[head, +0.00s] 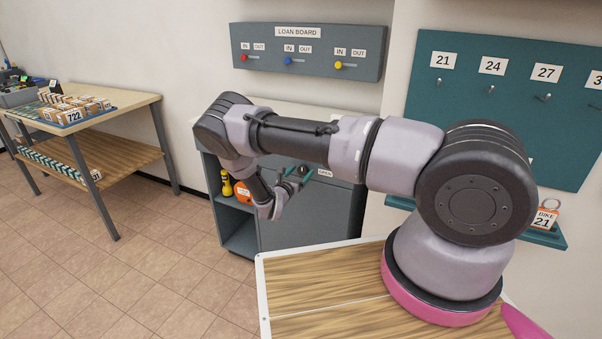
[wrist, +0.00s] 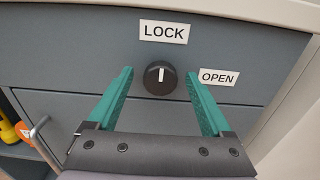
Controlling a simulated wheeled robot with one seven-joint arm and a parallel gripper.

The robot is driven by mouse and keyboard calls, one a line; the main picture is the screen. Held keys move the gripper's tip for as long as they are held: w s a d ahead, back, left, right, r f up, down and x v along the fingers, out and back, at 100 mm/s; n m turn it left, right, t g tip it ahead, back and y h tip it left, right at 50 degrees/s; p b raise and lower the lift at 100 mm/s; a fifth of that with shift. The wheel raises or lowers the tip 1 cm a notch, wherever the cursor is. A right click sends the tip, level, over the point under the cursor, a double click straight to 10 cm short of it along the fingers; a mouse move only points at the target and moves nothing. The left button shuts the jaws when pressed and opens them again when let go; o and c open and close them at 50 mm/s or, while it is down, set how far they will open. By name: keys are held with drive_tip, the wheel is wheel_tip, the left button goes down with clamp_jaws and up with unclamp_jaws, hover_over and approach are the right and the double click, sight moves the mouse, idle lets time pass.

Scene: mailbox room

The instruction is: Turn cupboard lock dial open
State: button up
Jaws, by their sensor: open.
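The black lock dial (wrist: 160,77) is on the grey cupboard front, and its white mark points straight up toward the LOCK label (wrist: 164,32). The OPEN label (wrist: 218,77) is to the right of the dial; it also shows in the head view (head: 325,173). My gripper (wrist: 160,85) is open, with one teal finger on each side of the dial in the wrist view. I see a gap between each finger and the dial; how near the tips are in depth I cannot tell. In the head view my gripper (head: 291,180) is at the front of the cupboard (head: 300,222).
A metal handle (wrist: 40,130) sticks out at the lower left of the cupboard. Yellow and orange items (head: 242,191) stand on an open shelf beside the door. The loan board (head: 308,52) hangs above. A table with boxes (head: 130,101) stands at the left.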

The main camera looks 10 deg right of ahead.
drive_tip(key=shift+w+d, duration=0.2)
clamp_jaws()
